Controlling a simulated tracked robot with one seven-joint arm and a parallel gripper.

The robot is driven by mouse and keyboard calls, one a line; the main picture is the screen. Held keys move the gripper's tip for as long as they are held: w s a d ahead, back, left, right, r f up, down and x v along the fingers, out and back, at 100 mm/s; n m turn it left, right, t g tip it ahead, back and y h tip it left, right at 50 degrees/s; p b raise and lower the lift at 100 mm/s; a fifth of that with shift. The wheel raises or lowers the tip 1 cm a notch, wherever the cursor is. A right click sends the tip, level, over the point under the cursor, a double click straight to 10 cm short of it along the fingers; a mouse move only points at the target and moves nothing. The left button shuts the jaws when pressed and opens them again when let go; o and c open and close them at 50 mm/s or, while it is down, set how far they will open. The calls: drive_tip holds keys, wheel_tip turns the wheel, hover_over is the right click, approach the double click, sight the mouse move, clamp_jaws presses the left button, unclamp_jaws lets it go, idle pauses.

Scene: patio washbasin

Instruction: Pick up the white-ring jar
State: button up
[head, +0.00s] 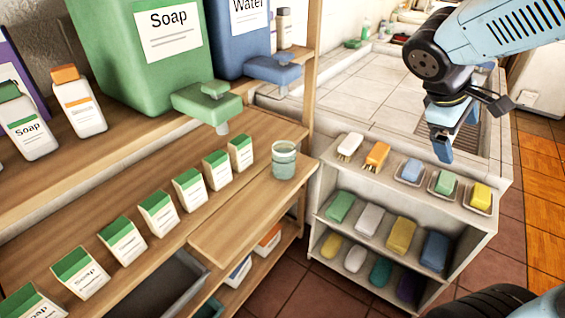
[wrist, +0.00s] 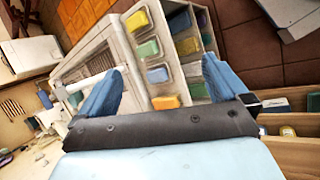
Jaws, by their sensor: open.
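A small see-through jar (head: 284,161) with a pale rim and teal-tinted lower part stands upright at the right end of the wooden shelf (head: 240,226). It is the only jar of this kind I can make out, and a white ring on it is not clear. My gripper (head: 442,147) is in the head view, to the right of the jar and well apart from it, above the right part of the white soap rack. In the wrist view my gripper (wrist: 162,84) shows two blue fingers spread apart with nothing held between them. I cannot pick out the jar in the wrist view.
The white rack (head: 327,181) holds several soap bars and brushes. Soap cartons (head: 190,190) line the shelf left of the jar. A green soap dispenser (head: 206,103) and a blue water dispenser (head: 272,70) stand above. A tiled counter (head: 345,85) lies behind.

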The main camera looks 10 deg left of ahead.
drive_tip(key=w+a+f+n+t+h, duration=0.2)
drive_tip(key=w+a+f+n+t, duration=0.25)
drive_tip(key=a, duration=0.45)
drive_tip(key=w+a+f+n+t+h, duration=0.1)
drive_tip(key=w+a+n+t, duration=0.2)
drive_tip(key=w+a+n, duration=0.4)
drive_tip(key=s+a+f+n+t+y, duration=0.1)
drive_tip(key=a+f+n+t+y, duration=0.4)
drive_tip(key=a, duration=0.7)
drive_tip(key=s+a+f+n+t+y, duration=0.2)
drive_tip(key=a+n, duration=0.6)
drive_tip(key=a, duration=0.3)
approach(286, 144)
drive_tip(key=w, duration=0.1)
drive_tip(key=shift+w+d+r, duration=0.15)
drive_tip(key=shift+w+d, duration=0.1)
drive_tip(key=shift+w, duration=1)
drive_tip(key=shift+w+d+r, duration=0.15)
drive_tip(key=shift+w+d, duration=0.1)
drive_tip(key=shift+w, duration=1)
drive_tip(key=shift+w+d+r, duration=0.15)
drive_tip(key=shift+w+d, duration=0.1)
drive_tip(key=shift+w, duration=1)
drive_tip(key=shift+c, duration=0.4)
